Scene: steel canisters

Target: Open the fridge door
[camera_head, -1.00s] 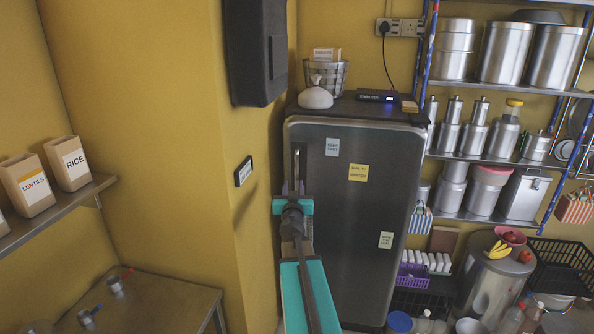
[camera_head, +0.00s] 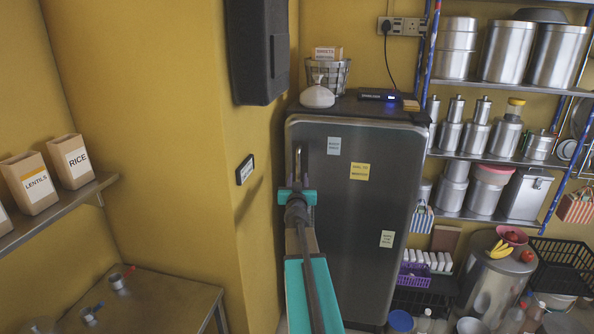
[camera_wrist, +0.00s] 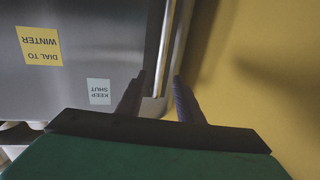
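The fridge (camera_head: 355,235) is a dark grey steel unit against the yellow wall, and its door looks shut. Its upright metal handle (camera_head: 297,160) is near the door's left edge. In the wrist view the handle (camera_wrist: 172,50) runs between my two fingers. My gripper (camera_head: 297,182) is at the lower part of the handle, and its fingers (camera_wrist: 160,76) are apart. A gap shows beside the bar, and I cannot tell whether either finger touches it. In the head view my arm partly hides the fingers and the handle's lower end.
A wire basket (camera_head: 332,76) and a white lidded pot (camera_head: 317,97) sit on top. Steel shelves with canisters (camera_head: 507,52) stand right. A low table (camera_head: 160,305) is at lower left.

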